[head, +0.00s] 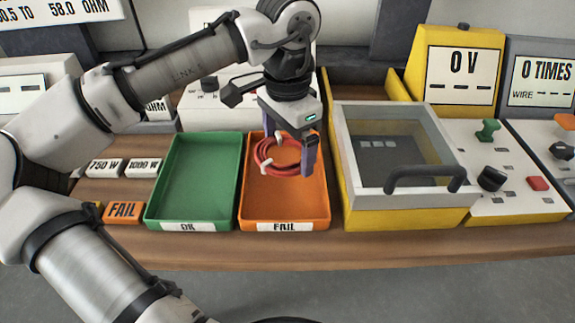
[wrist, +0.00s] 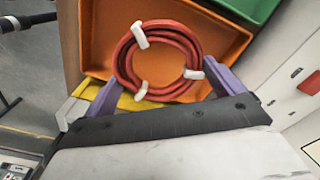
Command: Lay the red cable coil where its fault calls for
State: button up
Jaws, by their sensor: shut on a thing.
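The red cable coil (head: 285,171) is a ring with white ties. My gripper (head: 290,152), with purple fingers, is shut on it over the orange tray (head: 285,205) labelled FAIL. In the wrist view the coil (wrist: 127,62) lies between the two fingertips of my gripper (wrist: 163,82), with orange tray floor (wrist: 225,38) behind it. I cannot tell whether the coil touches the tray floor. The green tray (head: 195,180) labelled OK stands to the left and is empty.
A yellow-framed box (head: 400,210) with a clear lid and dark handle stands right of the orange tray. Beyond it are a 0 V display (head: 465,70), a 0 TIMES display (head: 545,82) and a red button (head: 538,183).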

aim_at(288, 166)
jog(key=shift+f, duration=2.75)
jog(key=shift+f, duration=0.15)
jog(key=o, duration=0.8)
notch_tip(288, 166, up, 12)
